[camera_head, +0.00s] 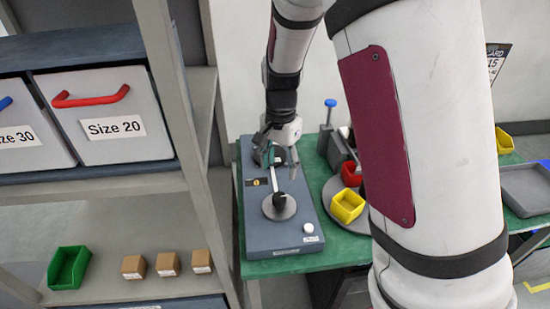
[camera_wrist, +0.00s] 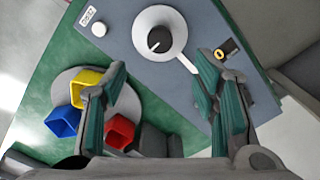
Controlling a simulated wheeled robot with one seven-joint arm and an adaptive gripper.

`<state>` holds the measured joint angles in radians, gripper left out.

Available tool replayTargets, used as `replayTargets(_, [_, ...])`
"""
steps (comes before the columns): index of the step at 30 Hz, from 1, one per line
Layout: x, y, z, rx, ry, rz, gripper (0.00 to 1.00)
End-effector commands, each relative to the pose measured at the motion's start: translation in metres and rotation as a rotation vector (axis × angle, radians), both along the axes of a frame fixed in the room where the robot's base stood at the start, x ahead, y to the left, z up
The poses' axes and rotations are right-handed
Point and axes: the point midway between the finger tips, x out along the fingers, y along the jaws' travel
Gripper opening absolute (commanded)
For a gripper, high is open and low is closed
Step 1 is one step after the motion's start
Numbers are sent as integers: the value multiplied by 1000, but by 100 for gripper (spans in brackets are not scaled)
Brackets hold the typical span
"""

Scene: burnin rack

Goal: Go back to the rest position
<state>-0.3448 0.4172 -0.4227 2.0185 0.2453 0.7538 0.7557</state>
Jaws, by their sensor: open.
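My gripper (camera_head: 278,150) hangs over the grey-blue device (camera_head: 258,228) on the green table. Its two fingers are apart in the wrist view (camera_wrist: 165,105), with nothing held between them. The device has a round dial (camera_head: 279,206) with a light pointer, which also shows in the wrist view (camera_wrist: 172,25). A white button (camera_head: 308,228) sits near the device's front right corner. The gripper is near the far end of the device; I cannot tell whether it touches anything there. My arm hides part of the table to the right.
A round tray (camera_wrist: 62,90) holds yellow (camera_head: 347,206), red (camera_head: 351,174) and blue (camera_wrist: 62,121) bins beside the device. A shelf rack (camera_head: 182,120) stands left with labelled drawers (camera_head: 110,115), a green bin (camera_head: 69,267) and small boxes (camera_head: 167,264). A grey tray (camera_head: 525,188) lies right.

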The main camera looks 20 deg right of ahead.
Motion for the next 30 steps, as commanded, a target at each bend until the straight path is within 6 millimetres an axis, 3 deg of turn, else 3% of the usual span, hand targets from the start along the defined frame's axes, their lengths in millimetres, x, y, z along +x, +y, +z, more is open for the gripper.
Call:
replayTargets(6, [-2, 1, 4, 6, -6, 11, 55])
replayTargets(11, [-16, 3, 36, 42, -49, 89, 55])
replayTargets(21, [-85, 8, 132, 73, -224, 420, 55])
replayTargets(30, [-161, 6, 184, -41, -374, 719, 55])
